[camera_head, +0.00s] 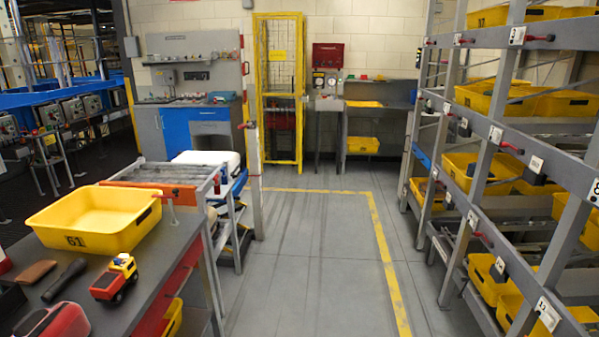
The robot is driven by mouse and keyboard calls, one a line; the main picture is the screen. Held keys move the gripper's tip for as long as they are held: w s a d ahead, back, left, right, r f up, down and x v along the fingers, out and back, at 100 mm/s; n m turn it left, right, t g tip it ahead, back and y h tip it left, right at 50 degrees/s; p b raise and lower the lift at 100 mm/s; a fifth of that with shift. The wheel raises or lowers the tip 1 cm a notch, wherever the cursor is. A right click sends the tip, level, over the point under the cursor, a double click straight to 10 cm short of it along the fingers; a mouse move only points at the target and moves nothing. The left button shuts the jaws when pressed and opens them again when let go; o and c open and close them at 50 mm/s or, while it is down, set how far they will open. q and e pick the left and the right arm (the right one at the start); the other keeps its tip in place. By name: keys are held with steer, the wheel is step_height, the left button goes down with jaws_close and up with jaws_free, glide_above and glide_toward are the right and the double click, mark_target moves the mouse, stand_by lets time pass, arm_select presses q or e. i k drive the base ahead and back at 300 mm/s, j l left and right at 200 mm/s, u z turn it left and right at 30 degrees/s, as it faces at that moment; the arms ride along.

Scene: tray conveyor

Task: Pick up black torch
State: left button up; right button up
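The black torch (64,280) lies flat on the dark grey workbench (140,300) at the lower left. It sits between a brown wallet-like item (33,272) on its left and a yellow and red toy truck (115,278) on its right. It appears apart from both. The yellow tray (97,240) marked 61 stands just behind it and looks empty. Neither of my grippers shows in this view.
A red and black object (50,322) lies in front of the torch, cut by the lower edge. A roller conveyor (165,173) adjoins the bench. Grey racks with yellow bins (545,103) line the right. The middle floor (310,260) is clear.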

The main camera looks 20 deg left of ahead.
mark_target(80, 264)
steer(key=i+u, duration=0.2)
steer(key=i, duration=0.25)
steer(key=i+l+u, duration=0.2)
steer(key=i, duration=0.2)
steer(key=i+l+u, duration=0.15)
steer(key=i, duration=0.3)
